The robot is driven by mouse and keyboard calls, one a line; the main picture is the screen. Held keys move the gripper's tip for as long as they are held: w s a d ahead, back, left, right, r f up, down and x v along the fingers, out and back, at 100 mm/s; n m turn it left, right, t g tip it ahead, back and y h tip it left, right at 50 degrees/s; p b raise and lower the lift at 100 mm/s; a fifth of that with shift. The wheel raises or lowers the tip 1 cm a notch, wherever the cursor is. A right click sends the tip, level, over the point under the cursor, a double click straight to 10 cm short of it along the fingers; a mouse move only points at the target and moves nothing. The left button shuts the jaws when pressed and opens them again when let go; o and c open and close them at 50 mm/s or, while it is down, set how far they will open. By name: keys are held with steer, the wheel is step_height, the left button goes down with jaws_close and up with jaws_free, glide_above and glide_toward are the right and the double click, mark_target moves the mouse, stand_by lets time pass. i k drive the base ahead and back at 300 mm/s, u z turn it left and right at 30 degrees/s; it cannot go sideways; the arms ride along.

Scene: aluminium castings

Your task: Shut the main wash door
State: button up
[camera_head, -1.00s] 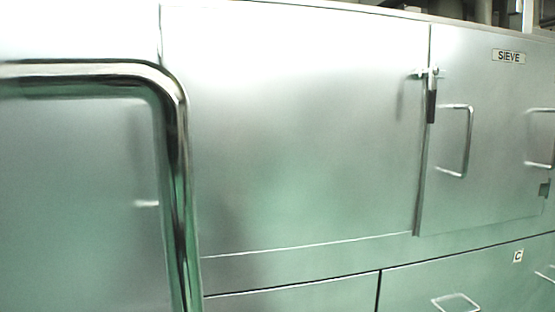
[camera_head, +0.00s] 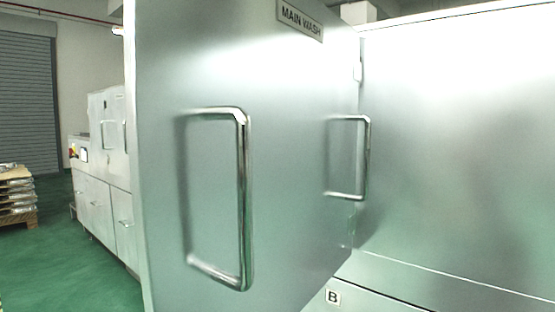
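The main wash door (camera_head: 285,150) is a grey metal panel that stands swung out from the machine front in the head view. A plate reading MAIN WASH (camera_head: 300,19) is at its top. A large near handle (camera_head: 244,200) and a smaller far handle (camera_head: 365,158) are on the face turned to me. The door's far edge meets the machine by a small hinge-like piece (camera_head: 357,71). The opening behind the door is hidden from here. My gripper is not in view.
The flat machine front (camera_head: 460,150) fills the right side, with a panel marked B (camera_head: 333,297) below. At left, green floor (camera_head: 70,265) is free. Further off stand a grey machine (camera_head: 105,185), a loaded pallet (camera_head: 17,200) and a roller shutter (camera_head: 28,100).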

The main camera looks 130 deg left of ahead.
mark_target(243, 117)
steer(key=u, duration=4.05)
steer(key=i, duration=0.95)
steer(key=z, duration=0.05)
steer(key=k, duration=0.45)
steer(key=u, duration=1.3)
steer(key=k, duration=0.7)
steer(key=z, duration=0.95)
